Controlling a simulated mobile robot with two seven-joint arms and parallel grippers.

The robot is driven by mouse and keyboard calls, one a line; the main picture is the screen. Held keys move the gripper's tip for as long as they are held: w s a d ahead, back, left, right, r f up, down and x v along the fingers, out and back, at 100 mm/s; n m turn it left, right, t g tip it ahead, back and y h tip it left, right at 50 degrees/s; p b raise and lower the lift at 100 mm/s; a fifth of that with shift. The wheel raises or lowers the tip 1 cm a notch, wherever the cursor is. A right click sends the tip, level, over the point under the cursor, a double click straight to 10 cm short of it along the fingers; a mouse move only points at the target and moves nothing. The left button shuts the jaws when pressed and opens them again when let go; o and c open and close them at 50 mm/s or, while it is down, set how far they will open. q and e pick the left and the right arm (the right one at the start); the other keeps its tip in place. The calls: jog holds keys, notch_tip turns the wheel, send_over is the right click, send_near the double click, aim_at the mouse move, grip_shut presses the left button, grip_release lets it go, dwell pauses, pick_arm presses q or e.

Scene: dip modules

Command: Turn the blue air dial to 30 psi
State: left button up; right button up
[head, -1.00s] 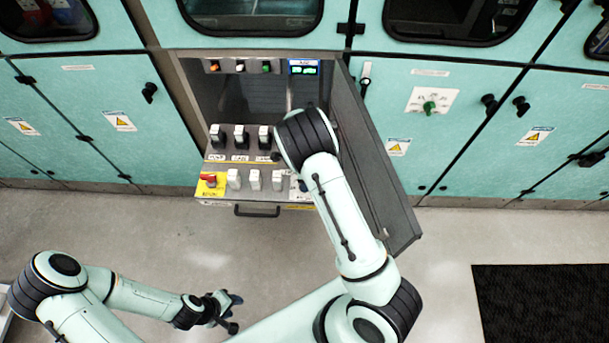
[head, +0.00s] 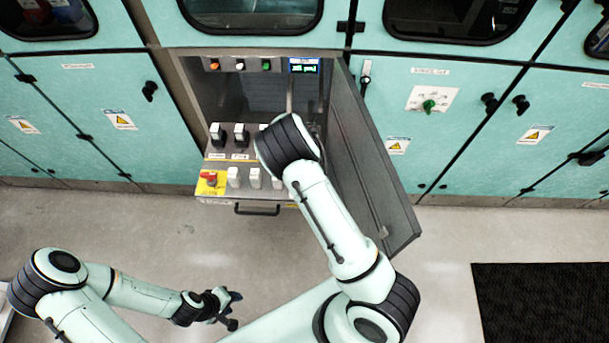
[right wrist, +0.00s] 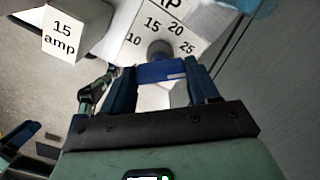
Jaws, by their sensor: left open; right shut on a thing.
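The blue air dial (right wrist: 161,71) shows in the right wrist view between the two blue fingers of my right gripper (right wrist: 158,80), which is shut on it. Behind it is a white dial face (right wrist: 185,30) with the marks 10, 15, 20 and 25 in sight. A 30 mark and the pointer's exact setting are not readable. In the head view my right arm hides the dial and this gripper. My left gripper (head: 222,309) is open and empty above the floor at the lower left, well apart from the panel.
A white "15 amp" block (right wrist: 66,32) stands left of the dial. The head view shows black switches (head: 217,135), white blocks (head: 234,177), a red knob (head: 210,178) on yellow, and a drawer handle (head: 257,210). An open grey door (head: 375,165) stands close on the right.

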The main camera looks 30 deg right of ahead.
jog(key=m, duration=0.4)
jog(key=shift+m, duration=2.2)
jog(key=o, duration=1.1)
jog(key=shift+c, duration=0.2)
jog(key=shift+r, duration=0.1)
notch_tip(320, 180, up, 13)
jog(key=shift+r, duration=0.15)
